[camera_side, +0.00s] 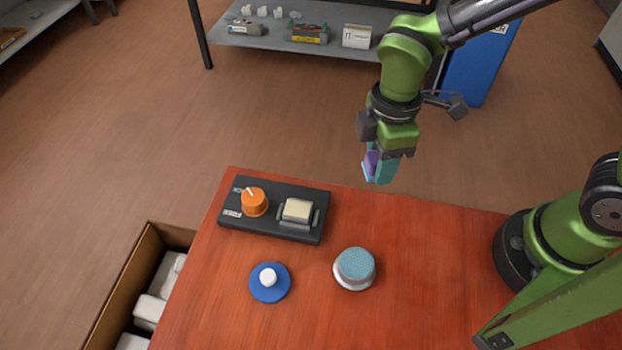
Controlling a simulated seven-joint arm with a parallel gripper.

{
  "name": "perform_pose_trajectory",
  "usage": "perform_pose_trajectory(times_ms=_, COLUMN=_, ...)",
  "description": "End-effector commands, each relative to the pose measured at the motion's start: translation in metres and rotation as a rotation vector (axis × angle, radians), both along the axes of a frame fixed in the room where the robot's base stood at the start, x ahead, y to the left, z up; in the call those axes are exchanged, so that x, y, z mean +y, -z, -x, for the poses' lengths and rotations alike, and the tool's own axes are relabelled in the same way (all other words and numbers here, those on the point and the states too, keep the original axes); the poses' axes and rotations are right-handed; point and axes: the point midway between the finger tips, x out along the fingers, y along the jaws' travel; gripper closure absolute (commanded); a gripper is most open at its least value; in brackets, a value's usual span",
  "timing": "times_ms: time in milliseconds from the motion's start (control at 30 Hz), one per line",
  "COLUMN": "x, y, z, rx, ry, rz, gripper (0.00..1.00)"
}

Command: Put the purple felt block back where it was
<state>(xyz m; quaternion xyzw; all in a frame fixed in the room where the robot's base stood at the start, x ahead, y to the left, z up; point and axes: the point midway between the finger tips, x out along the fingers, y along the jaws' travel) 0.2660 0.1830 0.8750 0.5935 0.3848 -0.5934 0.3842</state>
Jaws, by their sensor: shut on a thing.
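My gripper (378,168) is above the far edge of the red-brown table (420,270). Its teal fingers are shut on the purple felt block (371,160). Only a small part of the block shows between the fingers; the rest is hidden. The block is held clear of the table top, to the right of the black device.
A black device (272,232) with an orange knob (254,201) and a cream block (297,210) lies at the table's far left. Nearer stand a blue disc with a white knob (268,279) and a round teal-topped pad (355,267). The table's right middle is clear.

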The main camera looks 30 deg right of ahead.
Motion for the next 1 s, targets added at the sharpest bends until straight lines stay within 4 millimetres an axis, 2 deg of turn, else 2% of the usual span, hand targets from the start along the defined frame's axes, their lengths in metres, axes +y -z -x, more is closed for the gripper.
perform_pose_trajectory(times_ms=33, x=0.008, y=0.007, z=0.011, rx=0.004, ry=-0.106, rz=0.001, gripper=0.86)
perform_pose_trajectory(times_ms=100, x=0.014, y=0.014, z=0.020, rx=0.002, ry=-0.231, rz=0.001, gripper=0.86)
perform_pose_trajectory(times_ms=300, x=0.018, y=0.021, z=0.021, rx=0.000, ry=-0.397, rz=0.000, gripper=0.86)
perform_pose_trajectory(times_ms=867, x=0.018, y=0.093, z=0.020, rx=0.003, ry=-0.423, rz=0.000, gripper=0.86)
perform_pose_trajectory(times_ms=1000, x=0.018, y=0.101, z=0.020, rx=-0.001, ry=-0.422, rz=-0.001, gripper=0.86)
